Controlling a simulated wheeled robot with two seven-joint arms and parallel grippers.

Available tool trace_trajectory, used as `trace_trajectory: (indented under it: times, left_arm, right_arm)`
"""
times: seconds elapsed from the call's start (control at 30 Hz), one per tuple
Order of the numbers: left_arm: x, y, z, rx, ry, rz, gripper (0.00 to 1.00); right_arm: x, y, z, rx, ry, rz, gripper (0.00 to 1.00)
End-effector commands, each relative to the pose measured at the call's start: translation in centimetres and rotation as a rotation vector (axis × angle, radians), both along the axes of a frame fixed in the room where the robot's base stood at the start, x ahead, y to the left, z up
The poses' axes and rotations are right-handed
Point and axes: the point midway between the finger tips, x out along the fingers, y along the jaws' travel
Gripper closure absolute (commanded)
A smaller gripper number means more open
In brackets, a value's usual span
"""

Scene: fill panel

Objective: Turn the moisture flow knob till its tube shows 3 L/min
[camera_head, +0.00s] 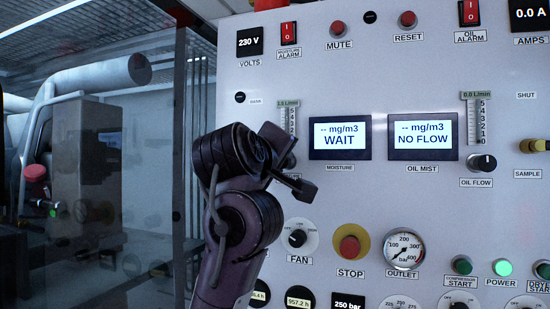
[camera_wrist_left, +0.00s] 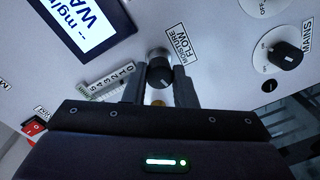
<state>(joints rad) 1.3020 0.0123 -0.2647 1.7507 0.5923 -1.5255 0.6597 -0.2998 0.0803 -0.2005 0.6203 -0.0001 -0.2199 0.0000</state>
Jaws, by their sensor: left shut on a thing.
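The moisture flow knob (camera_wrist_left: 159,72) is black and round, set in the panel beside its "MOISTURE FLOW" label (camera_wrist_left: 181,44). My left gripper (camera_wrist_left: 160,88) has one finger on each side of the knob and is shut on it. In the head view my left gripper (camera_head: 290,165) is against the panel and hides the knob. The moisture tube (camera_head: 289,122) stands above it, its lower part hidden; its small readout is too blurred to read surely. The tube (camera_wrist_left: 108,80) with its 0 to 5 scale also shows in the wrist view. My right gripper is not seen.
The moisture display (camera_head: 340,138) reads WAIT; the oil mist display (camera_head: 423,136) reads NO FLOW. The oil flow knob (camera_head: 482,163) is further right. The fan knob (camera_head: 298,237) and red stop button (camera_head: 350,245) lie below my gripper. A mains knob (camera_wrist_left: 287,56) shows in the wrist view.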

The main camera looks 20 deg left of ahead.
Motion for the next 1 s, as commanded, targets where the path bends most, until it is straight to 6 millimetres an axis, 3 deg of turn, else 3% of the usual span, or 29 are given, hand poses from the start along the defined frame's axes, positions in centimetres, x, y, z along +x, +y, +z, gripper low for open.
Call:
trace_trajectory:
  times: [0.03,0.07,0.2,0.57,1.0]
  left_arm:
    - [-0.1,0.0,0.3,0.002,-0.008,0.001,0.98]
    - [-0.1,0.0,0.3,0.002,-0.008,0.001,0.73]
    - [-0.1,0.0,0.2,0.002,-0.006,0.001,0.55]
    - [-0.6,0.0,0.1,0.002,-0.005,0.0,0.55]
    - [-7.3,0.0,0.4,0.004,-0.007,0.0,0.55]
  right_arm:
    - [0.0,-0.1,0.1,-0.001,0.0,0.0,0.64]
    - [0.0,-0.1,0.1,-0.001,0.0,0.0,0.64]
    - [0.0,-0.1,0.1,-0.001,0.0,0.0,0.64]
    - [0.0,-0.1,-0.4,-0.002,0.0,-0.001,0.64]
    - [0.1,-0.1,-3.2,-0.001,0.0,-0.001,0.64]
